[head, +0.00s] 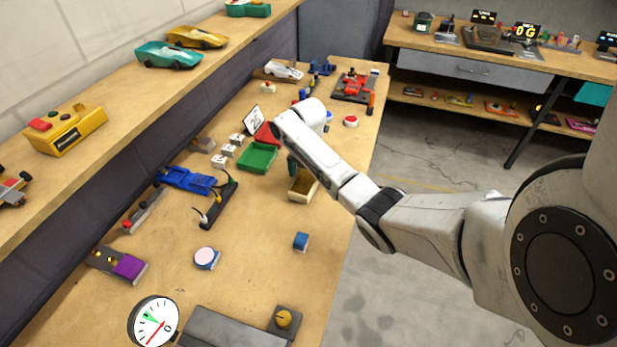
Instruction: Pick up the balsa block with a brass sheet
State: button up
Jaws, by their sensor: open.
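I cannot pick out the balsa block with a brass sheet for sure. Three small pale blocks with dark and reddish marks (228,150) stand in a row on the bench left of the green tray, too small to read. A brownish-grey block (202,145) lies just left of them. My arm reaches in from the right over the bench, its far end above the area right of the green tray.
A dial gauge (154,321) stands in front. The near middle of the bench is fairly clear.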

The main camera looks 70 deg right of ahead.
jog(key=shift+f, duration=0.35)
jog(key=shift+c, duration=0.2)
jog(key=c, duration=1.1)
